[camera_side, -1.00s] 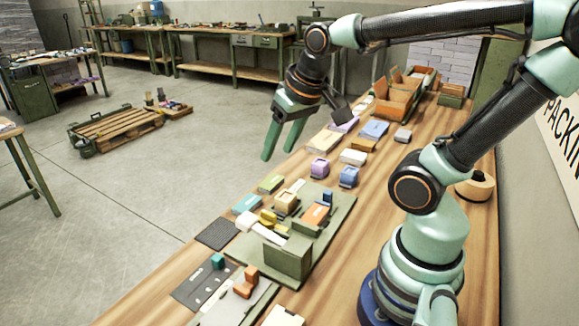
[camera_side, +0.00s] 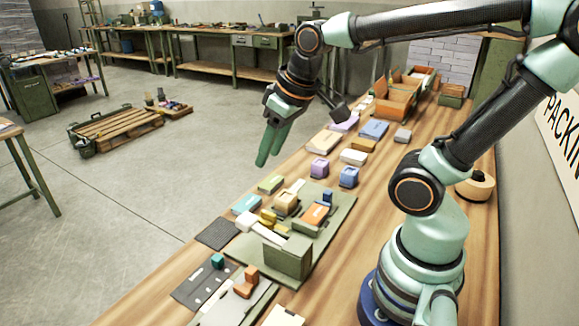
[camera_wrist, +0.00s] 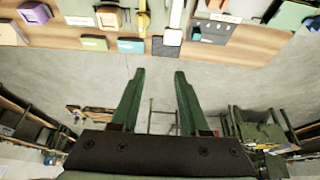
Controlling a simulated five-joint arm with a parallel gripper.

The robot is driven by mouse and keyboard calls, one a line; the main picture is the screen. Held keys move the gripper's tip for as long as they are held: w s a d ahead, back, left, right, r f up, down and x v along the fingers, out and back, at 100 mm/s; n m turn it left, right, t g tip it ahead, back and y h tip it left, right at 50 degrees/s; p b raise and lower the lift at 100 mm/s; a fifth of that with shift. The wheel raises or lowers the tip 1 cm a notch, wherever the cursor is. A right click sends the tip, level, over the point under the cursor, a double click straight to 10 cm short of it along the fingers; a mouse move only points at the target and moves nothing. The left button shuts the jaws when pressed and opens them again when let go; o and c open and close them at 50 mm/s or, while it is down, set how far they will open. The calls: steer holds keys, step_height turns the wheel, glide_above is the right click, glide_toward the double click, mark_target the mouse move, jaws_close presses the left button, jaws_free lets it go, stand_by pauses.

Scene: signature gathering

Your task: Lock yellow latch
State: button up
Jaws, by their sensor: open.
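The yellow latch (camera_side: 268,217) sits on a green board (camera_side: 338,212) on the wooden bench, among small blocks and a green box-like part. In the wrist view a yellow piece (camera_wrist: 141,22) shows near the top edge, probably the same latch; its exact position is too small to tell. My gripper (camera_side: 267,160) hangs in the air, high and beyond the bench's left edge, its fingers pointing down. In the wrist view my gripper (camera_wrist: 160,74) is open and empty, with bare floor behind its fingers. It touches nothing.
A cream block (camera_side: 246,221), a teal block (camera_side: 247,204) and an orange block (camera_side: 315,214) lie around the latch. A dark mat (camera_side: 217,234) lies at the bench edge. Purple and blue blocks and orange bins (camera_side: 397,101) stand farther back. The air around my gripper is clear.

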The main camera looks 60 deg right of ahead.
mark_target(268, 212)
steer(key=w+d+f+g, duration=0.5)
steer(key=f, duration=0.3)
step_height(268, 212, down, 12)
steer(key=shift+w+d+f, duration=0.1)
steer(key=shift+d, duration=0.05)
stand_by(0.4)
jaws_close()
